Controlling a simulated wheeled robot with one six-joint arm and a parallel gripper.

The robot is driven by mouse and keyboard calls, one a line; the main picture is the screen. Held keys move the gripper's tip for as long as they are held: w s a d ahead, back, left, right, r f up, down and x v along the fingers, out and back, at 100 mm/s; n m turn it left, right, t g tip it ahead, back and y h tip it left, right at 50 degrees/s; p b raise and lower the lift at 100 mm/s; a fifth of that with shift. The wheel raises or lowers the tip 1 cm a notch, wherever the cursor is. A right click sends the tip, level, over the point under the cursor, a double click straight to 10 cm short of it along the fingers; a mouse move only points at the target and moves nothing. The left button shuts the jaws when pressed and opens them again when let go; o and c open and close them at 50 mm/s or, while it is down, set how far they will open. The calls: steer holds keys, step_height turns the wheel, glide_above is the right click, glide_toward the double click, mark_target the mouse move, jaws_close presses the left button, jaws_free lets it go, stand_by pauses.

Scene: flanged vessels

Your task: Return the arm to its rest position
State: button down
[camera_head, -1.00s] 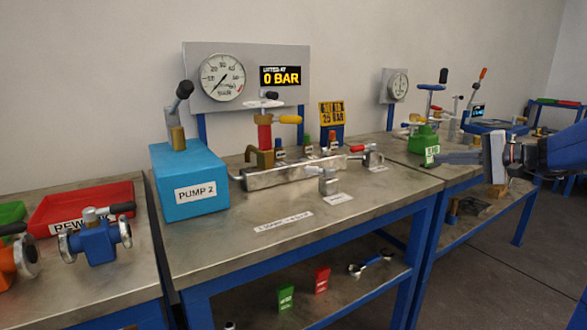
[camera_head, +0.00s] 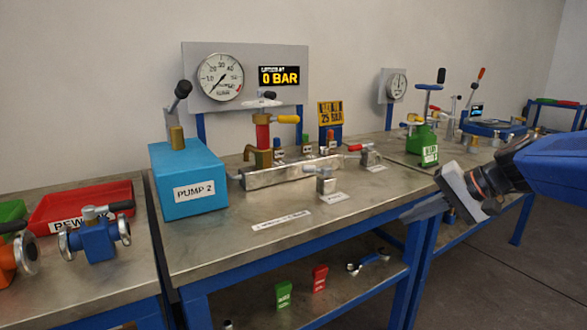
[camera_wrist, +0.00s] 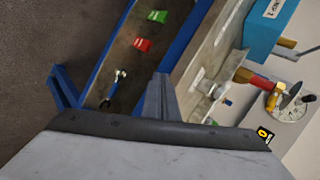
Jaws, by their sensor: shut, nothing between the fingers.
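My gripper (camera_head: 424,210) is at the right of the head view, at the end of my blue arm. Its fingers are shut with nothing held, and they point left toward the right front corner of the middle bench (camera_head: 330,215). In the wrist view the closed fingers (camera_wrist: 158,98) show as one dark bar, with the bench and its lower shelf beyond. The gripper appears clear of the objects on the bench. Whether it is above or in front of the bench edge is hard to tell.
The blue PUMP 2 box (camera_head: 188,182), a metal manifold (camera_head: 290,172) and small valves stand on the bench. A green vessel (camera_head: 422,145) stands on the far bench. A red tray (camera_head: 85,203) and blue valve (camera_head: 96,240) are at left. Open floor (camera_head: 480,285) lies at right.

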steer(key=s+f+n+h, duration=0.3)
steer(key=s+f, duration=0.4)
steer(key=s, duration=0.4)
steer(key=s+f+n+h, duration=0.2)
steer(key=s+f+h, duration=0.2)
steer(key=s, duration=0.7)
step_height(320, 180, down, 3)
steer(key=shift+s+d+r+n+g+h, duration=0.1)
steer(key=shift+s+d+n+g+h, duration=0.2)
steer(key=shift+d+n+g, duration=0.1)
steer(key=shift+a, duration=0.15)
